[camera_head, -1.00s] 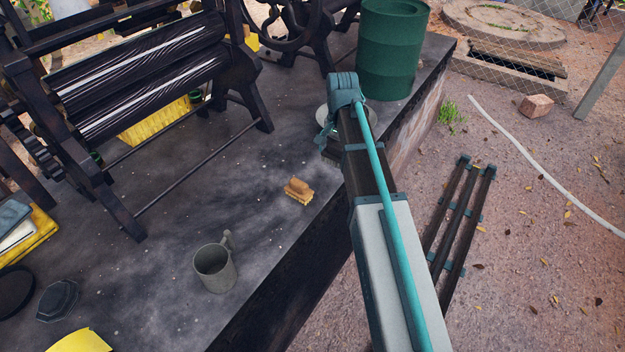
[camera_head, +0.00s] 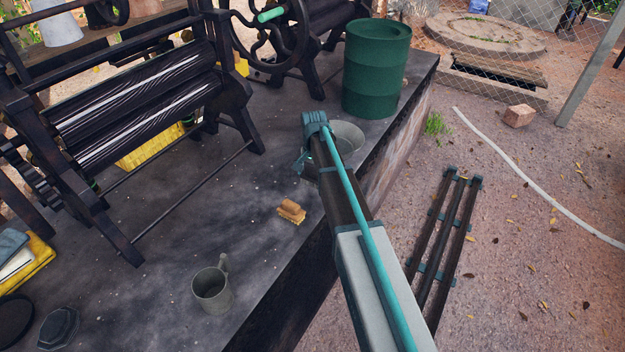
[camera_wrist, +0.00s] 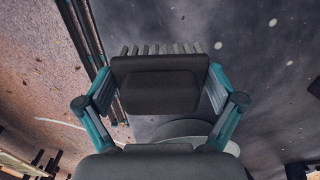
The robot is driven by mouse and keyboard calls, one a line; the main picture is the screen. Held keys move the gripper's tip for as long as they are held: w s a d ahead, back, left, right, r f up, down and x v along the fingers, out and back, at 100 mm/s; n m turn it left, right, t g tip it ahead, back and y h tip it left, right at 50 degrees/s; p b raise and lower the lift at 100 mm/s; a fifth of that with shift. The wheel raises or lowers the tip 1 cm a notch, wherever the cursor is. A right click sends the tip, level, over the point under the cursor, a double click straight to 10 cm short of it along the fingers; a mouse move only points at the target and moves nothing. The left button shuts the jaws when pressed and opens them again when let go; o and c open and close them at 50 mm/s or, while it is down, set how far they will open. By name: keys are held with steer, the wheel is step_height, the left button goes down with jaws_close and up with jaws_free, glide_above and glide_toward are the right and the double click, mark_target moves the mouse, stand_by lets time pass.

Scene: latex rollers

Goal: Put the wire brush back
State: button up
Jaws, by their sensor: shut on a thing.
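The wire brush, a dark block with a row of grey bristles along its far edge, shows in the wrist view (camera_wrist: 155,88). My gripper (camera_wrist: 160,92) is shut on it, with one teal finger on each side. In the head view my gripper (camera_head: 306,163) is above the dark platform (camera_head: 235,225), near its right edge, mostly hidden behind my arm; the wire brush cannot be made out there. A smaller brown brush with yellow bristles (camera_head: 291,211) lies on the platform, left of and nearer than my gripper.
A grey basin (camera_head: 349,136) stands beside my gripper, with a green drum (camera_head: 377,70) behind it. A grey mug (camera_head: 212,290) stands at the front. The roller machine (camera_head: 130,110) fills the left. Dark rails (camera_head: 446,230) lie on the ground at right.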

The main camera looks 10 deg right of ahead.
mark_target(313, 190)
steer(key=shift+w+f, duration=0.55)
step_height(313, 190, down, 3)
steer(key=shift+r+p, duration=0.2)
steer(key=shift+p, duration=0.95)
steer(key=shift+f, duration=0.45)
steer(key=shift+f, duration=0.2)
steer(key=o, duration=0.7)
steer(key=shift+o, duration=0.2)
steer(key=shift+r, duration=0.1)
